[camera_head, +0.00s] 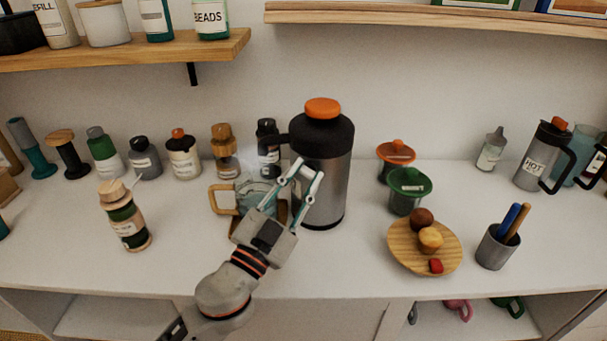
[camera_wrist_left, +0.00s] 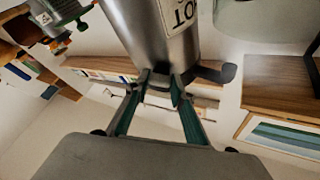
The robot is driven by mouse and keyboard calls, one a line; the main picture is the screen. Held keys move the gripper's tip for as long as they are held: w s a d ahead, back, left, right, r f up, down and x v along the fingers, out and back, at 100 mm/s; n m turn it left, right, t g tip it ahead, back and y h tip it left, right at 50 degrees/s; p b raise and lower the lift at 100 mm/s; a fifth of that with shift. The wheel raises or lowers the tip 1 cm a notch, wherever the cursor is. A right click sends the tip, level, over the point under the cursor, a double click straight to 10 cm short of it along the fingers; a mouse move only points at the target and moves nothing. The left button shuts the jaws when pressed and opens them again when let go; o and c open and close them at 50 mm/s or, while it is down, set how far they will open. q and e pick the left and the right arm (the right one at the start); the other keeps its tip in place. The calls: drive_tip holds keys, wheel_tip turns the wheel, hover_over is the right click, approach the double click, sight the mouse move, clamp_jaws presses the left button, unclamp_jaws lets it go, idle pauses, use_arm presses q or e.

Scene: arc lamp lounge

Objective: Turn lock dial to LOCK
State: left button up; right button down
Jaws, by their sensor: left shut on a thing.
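A large steel carafe (camera_head: 331,185) with a dark top and an orange cap (camera_head: 322,108) is upright near the middle of the counter. I cannot tell whether its base touches the counter. My left gripper (camera_head: 309,170) is at its front left side, shut on the carafe. In the left wrist view, the carafe (camera_wrist_left: 158,35) shows upside down with part of its label, and my fingertips (camera_wrist_left: 162,88) meet at its dark part. The exact contact is hard to see. No lettering reading LOCK is readable. My right gripper is not in view.
A glass jug with a wooden handle (camera_head: 222,200) stands left of the carafe, partly behind my arm. A wooden plate (camera_head: 398,251), a green lidded pot (camera_head: 410,198) and a grey cup (camera_head: 495,250) are to the right. Bottles line the wall.

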use_arm(q)
drive_tip(key=m+g+p, duration=0.1)
drive_tip(key=m+p, duration=0.2)
drive_tip(key=r+m+g+h+p, duration=0.1)
drive_tip(key=m+g+p, duration=0.1)
drive_tip(key=m+p, duration=0.2)
drive_tip(key=shift+a+r, duration=0.1)
drive_tip(key=m+p, duration=0.2)
drive_tip(key=m+g+p, duration=0.1)
drive_tip(key=m+p, duration=0.1)
drive_tip(key=p, duration=0.1)
drive_tip(key=shift+w+f+g, duration=0.1)
drive_tip(key=shift+f+g, duration=0.1)
drive_tip(key=shift+g, duration=0.1)
drive_tip(key=shift+m+p, duration=0.4)
drive_tip(key=shift+f+m+g+p, duration=0.1)
drive_tip(key=shift+m+g+p, duration=0.3)
drive_tip(key=shift+m, duration=0.9)
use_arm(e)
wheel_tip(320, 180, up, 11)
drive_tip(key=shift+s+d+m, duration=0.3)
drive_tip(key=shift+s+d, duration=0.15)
use_arm(q)
drive_tip(key=shift+f, duration=0.1)
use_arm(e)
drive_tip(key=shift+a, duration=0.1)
